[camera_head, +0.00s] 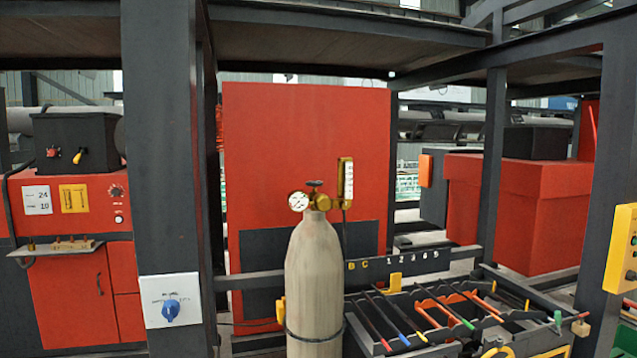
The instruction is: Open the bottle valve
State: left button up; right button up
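A tall beige gas bottle (314,275) stands upright in the middle of the head view, with a dark band around its lower part. On its top sits the bottle valve, with a small dark handwheel (315,184). A round white gauge (298,201) is on the valve's left. A brass fitting with an upright flow tube (346,180) is on its right. I cannot tell from this view whether the valve is open or closed. Neither of my grippers shows.
A dark post (165,120) with a blue rotary switch (170,310) stands left of the bottle. A rack of coloured-handled rods (430,315) lies to the right. A red panel (300,130) is behind. A yellow control box (622,250) is at the right edge.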

aim_at(313, 184)
jog(key=i+l+u, duration=0.1)
jog(key=u, duration=0.35)
jog(key=i+l+u, duration=0.1)
jog(key=l+u, duration=0.15)
jog(key=u, duration=0.2)
jog(key=l+u, duration=0.2)
jog(key=u, duration=0.2)
jog(key=l+u, duration=0.45)
jog(key=l, duration=0.65)
